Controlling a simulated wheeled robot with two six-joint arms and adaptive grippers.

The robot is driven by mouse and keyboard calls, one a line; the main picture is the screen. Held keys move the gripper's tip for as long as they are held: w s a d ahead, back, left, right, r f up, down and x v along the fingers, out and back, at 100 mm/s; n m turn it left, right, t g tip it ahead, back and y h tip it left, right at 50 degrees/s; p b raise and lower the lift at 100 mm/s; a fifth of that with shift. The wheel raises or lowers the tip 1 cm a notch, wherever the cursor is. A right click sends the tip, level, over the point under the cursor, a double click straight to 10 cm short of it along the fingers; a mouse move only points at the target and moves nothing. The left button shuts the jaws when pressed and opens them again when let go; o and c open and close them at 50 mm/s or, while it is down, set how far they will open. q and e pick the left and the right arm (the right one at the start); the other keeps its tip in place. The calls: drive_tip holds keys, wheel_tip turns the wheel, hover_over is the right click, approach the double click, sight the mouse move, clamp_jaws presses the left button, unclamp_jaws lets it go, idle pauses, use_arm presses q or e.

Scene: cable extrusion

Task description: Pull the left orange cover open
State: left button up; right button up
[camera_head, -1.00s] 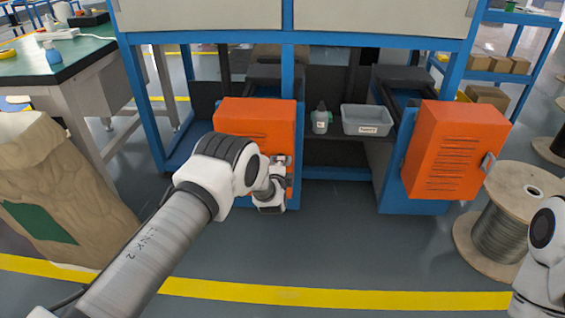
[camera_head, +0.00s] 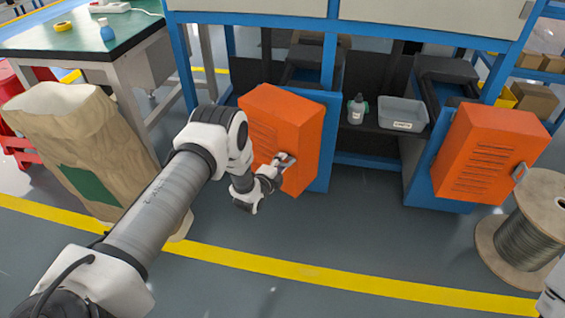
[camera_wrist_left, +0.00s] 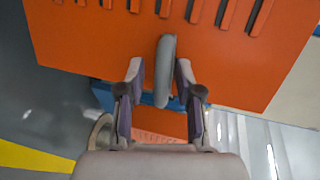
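The left orange cover (camera_head: 275,130) is a slotted box-like door on the blue frame. It stands swung partly outward, its slotted face turned to the left. Its grey handle (camera_head: 286,160) is near the face's right edge. My left gripper (camera_head: 277,168) is at this handle. In the left wrist view the handle (camera_wrist_left: 165,70) lies between the two inward-leaning fingers of my left gripper (camera_wrist_left: 159,68), close to the right fingertip. My right gripper is out of view.
The right orange cover (camera_head: 487,150) and a cable spool (camera_head: 527,236) stand to the right. A bottle (camera_head: 357,108) and grey bin (camera_head: 403,113) sit on the shelf between. A large tan sack (camera_head: 82,137) is on the left. The floor in front is clear.

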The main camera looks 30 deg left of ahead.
use_arm(q)
drive_tip(key=s+r, duration=0.2)
drive_tip(key=s, duration=0.9)
drive_tip(key=shift+s+d+r, duration=0.2)
drive_tip(key=shift+s+d, duration=0.1)
drive_tip(key=shift+s, duration=0.05)
